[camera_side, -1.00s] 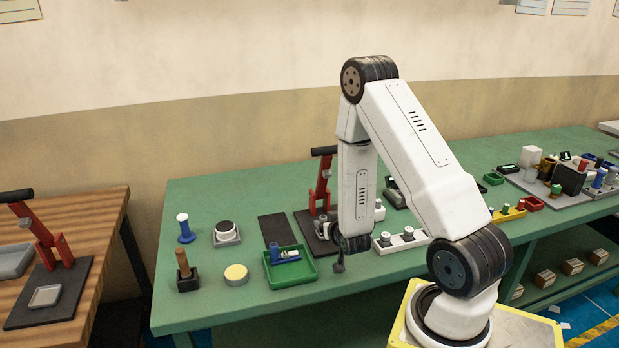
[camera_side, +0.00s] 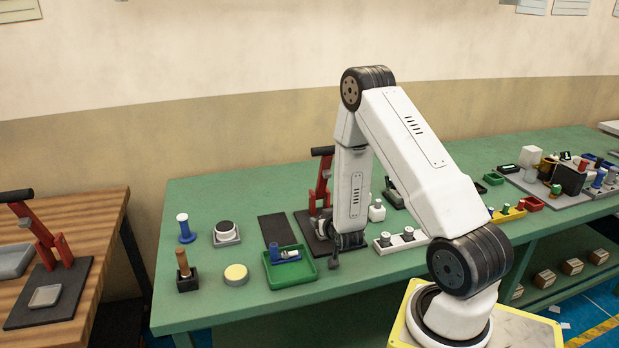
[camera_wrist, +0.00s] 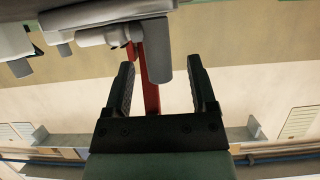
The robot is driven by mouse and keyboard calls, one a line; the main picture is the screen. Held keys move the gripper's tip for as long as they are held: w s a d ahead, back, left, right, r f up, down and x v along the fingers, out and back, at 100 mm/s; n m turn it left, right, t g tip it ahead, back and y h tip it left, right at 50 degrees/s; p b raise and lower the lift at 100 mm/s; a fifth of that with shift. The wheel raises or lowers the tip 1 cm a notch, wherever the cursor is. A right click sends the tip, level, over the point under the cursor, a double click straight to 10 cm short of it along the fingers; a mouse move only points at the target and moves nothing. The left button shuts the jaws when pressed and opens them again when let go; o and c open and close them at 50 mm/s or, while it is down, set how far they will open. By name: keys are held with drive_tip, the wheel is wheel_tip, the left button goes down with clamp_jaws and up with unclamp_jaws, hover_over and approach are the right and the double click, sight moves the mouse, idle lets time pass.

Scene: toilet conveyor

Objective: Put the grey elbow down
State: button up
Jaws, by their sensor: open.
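In the wrist view my gripper (camera_wrist: 163,88) is open, its two dark fingers well apart. A grey elbow (camera_wrist: 165,45) with a round upright leg shows at the top; the leg's lower end appears between the fingertips, with a gap on each side. In the side view my gripper (camera_side: 335,258) is low over the green table, at the front edge of the dark base plate (camera_side: 303,222) of a red-levered fixture (camera_side: 322,185). The elbow is mostly hidden there by my wrist.
A green tray (camera_side: 308,277) with a blue-and-white part is just left of my gripper. A white holder (camera_side: 412,243) with grey-topped pieces is to the right, a white bottle (camera_side: 377,211) behind it. A dark mat (camera_side: 277,230) lies clear.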

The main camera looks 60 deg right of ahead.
clamp_jaws()
drive_tip(key=shift+r, duration=0.2)
drive_tip(key=shift+r, duration=4.85)
